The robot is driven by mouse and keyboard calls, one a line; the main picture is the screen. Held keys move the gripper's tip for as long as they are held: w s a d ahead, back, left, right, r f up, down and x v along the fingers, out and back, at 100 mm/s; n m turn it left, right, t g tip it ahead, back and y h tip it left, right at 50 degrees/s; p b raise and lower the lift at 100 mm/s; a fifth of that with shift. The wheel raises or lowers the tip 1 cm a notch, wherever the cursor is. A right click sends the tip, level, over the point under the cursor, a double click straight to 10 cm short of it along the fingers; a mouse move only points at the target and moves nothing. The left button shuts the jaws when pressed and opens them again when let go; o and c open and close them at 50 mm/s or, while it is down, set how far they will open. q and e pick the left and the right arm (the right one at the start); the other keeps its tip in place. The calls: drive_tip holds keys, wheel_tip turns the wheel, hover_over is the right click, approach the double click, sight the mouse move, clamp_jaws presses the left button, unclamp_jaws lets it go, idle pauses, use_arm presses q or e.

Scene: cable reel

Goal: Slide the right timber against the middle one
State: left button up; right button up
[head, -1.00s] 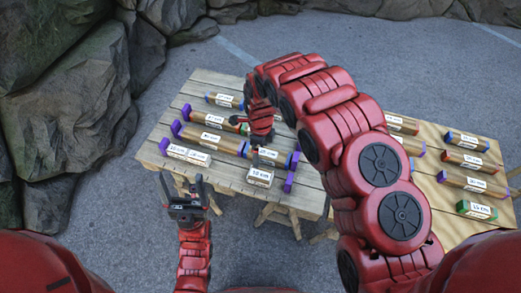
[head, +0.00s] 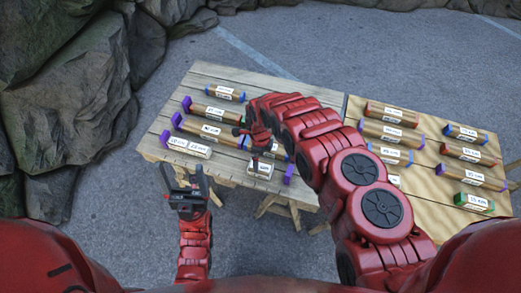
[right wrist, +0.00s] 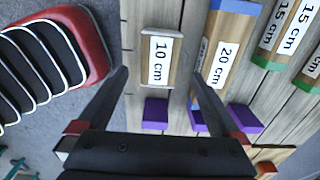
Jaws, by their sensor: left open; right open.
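On the left table, the right timber (head: 260,170) is a short block labelled 10 cm near the front edge. It also shows upright in the right wrist view (right wrist: 160,62). The middle timber (head: 200,150) lies to its left with a gap between them. The left timber (head: 178,142) appears to touch the middle one. My right gripper (head: 262,154) is open above the right timber; in the wrist view its fingers (right wrist: 159,75) stand either side of it. Whether they touch it I cannot tell. My left gripper (head: 186,183) is open and empty in front of the table.
Purple end blocks (head: 164,139) and (head: 288,174) stand at either end of the row. A longer 20 cm timber (right wrist: 222,60) lies close behind the right timber. A second table (head: 425,205) on the right carries several labelled timbers.

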sight(261, 166)
wheel_tip(261, 166, down, 5)
drive_tip(key=shift+r+b, duration=0.15)
drive_tip(key=shift+b, duration=0.15)
wheel_tip(261, 166, down, 2)
drive_tip(key=shift+s+f+b, duration=0.1)
drive_tip(key=shift+f+b, duration=0.05)
drive_tip(key=shift+b, duration=0.7)
drive_tip(key=shift+f+b, duration=0.35)
drive_tip(key=c, duration=1.4)
